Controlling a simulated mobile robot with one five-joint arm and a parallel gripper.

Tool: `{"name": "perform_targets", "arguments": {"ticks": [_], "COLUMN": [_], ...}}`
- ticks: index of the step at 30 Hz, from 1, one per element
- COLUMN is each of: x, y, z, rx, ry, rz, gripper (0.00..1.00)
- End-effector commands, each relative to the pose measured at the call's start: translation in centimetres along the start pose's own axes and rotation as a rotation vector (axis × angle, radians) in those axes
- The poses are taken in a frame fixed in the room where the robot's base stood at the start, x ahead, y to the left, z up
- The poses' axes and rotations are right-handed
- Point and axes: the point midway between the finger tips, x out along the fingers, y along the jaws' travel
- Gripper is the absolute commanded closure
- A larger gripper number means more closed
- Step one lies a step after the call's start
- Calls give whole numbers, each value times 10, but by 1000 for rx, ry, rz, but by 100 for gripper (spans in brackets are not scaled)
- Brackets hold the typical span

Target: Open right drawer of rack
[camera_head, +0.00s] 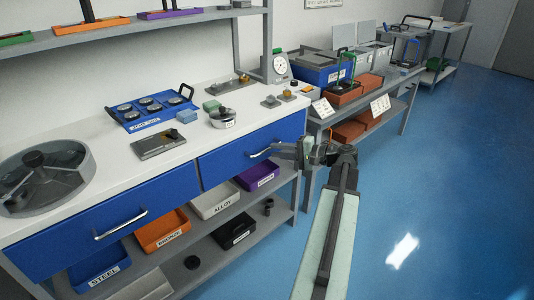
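The rack is a workbench with a white top and two blue drawers side by side. The right drawer (229,156) looks closed, with its front in line with the bench. Its silver bar handle (262,153) is on the right half of the front. The left drawer (84,238) also looks closed and has its own bar handle (121,224). My gripper (279,147) is at the right end of the right drawer's handle, with my arm reaching up from below. The fingers are small and overlap the handle in the picture; I cannot tell whether they grip it.
Labelled bins, including an alloy bin (214,201) and a bronze bin (163,231), stand on the shelf below the drawers. A second bench (395,84) stands to the right. The blue floor (430,190) at right is clear.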

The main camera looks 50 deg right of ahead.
Motion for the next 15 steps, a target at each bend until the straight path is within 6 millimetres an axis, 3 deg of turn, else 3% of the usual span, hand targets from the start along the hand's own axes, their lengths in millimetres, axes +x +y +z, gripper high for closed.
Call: {"name": "perform_targets", "arguments": {"ticks": [6,15], "x": [36,45], "y": [2,1], "z": [0,0], "rx": [0,0], "ry": [-2,0], "rz": [1,1], "gripper": [78,78]}}
